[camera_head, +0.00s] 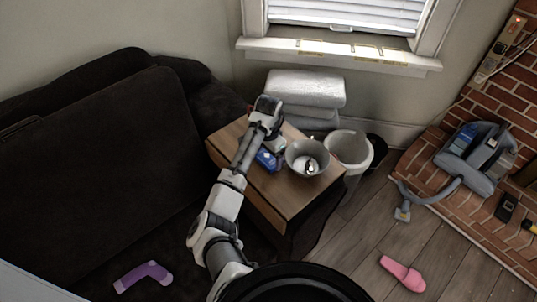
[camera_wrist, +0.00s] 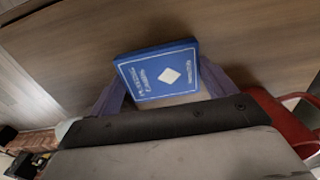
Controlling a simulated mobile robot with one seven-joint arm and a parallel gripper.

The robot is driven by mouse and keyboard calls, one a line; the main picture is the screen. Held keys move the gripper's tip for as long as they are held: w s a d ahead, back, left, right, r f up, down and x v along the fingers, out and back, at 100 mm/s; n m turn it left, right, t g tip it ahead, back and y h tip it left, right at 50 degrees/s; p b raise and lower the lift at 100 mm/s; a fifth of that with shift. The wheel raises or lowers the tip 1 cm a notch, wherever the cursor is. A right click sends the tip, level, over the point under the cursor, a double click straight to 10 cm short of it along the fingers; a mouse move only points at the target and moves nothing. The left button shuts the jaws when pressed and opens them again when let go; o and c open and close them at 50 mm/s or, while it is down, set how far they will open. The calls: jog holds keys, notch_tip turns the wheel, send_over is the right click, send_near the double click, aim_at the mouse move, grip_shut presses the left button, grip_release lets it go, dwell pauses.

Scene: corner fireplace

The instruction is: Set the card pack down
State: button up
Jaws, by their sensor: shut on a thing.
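The card pack is a blue box with white print and a white diamond; it shows in the wrist view (camera_wrist: 160,76) between the two fingers, with the brown wooden top behind it. In the head view the card pack (camera_head: 267,160) is a small blue patch at the wooden side table (camera_head: 285,196), left of the grey bowl. My gripper (camera_head: 274,147) is shut on the card pack, over the table top. Its fingers show on both sides of the pack in the wrist view (camera_wrist: 163,88). I cannot tell whether the pack touches the table.
A grey bowl (camera_head: 298,148) with a dark and white object inside stands on the table, right of my gripper. A white bin (camera_head: 354,148) stands beyond the table's right side. A dark sofa (camera_head: 95,150) lies left. The table's front part is bare.

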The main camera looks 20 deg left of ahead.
aim_at(269, 157)
jog(key=shift+f, duration=0.2)
jog(key=shift+f, duration=0.15)
jog(key=o, duration=0.9)
notch_tip(269, 157, up, 12)
jog(key=shift+r, duration=0.2)
